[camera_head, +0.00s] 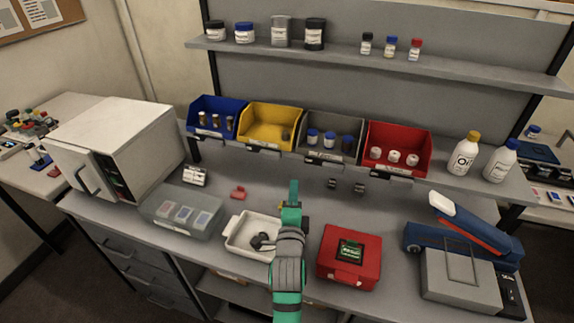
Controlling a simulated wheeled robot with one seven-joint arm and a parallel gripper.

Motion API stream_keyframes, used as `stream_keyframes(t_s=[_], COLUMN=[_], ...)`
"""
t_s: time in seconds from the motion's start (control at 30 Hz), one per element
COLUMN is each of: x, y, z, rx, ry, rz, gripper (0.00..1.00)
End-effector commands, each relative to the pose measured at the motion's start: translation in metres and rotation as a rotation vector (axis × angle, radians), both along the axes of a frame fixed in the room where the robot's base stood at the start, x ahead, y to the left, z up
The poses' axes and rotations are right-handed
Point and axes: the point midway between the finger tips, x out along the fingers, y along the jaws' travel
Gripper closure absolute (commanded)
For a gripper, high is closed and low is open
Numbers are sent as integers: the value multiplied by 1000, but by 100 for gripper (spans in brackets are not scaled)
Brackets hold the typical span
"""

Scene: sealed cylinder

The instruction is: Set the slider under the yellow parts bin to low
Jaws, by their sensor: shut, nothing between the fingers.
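The yellow parts bin (270,126) stands on the raised shelf, second from the left, between a blue bin and a grey bin. A small dark strip with a pale label, which looks like the slider (262,149), sits on the shelf edge under it. It is too small to tell its setting. My gripper (293,187) is at the end of my teal arm, in front of and below the shelf edge, right of the yellow bin's slider. It is shut and empty, seen from behind, with its fingertips hard to make out. It looks apart from the slider.
Similar dark strips lie under the blue (216,117), grey (331,138) and red (398,149) bins. Below are a white tray (236,247) with a dark item, a red box (349,257) and a clear-lidded box (181,214). A white oven-like box (118,140) stands left.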

Motion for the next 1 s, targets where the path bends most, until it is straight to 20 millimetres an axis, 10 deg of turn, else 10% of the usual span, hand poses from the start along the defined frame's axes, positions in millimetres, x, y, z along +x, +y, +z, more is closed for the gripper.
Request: stream_keyframes(t_s=[0.27,0.8,1.0], x=[8,101,108], y=[1,-7,20], z=[0,1,0], rx=[-1,-1,-1], ry=[-1,0,0], rz=[2,1,3], gripper=[100,100,100])
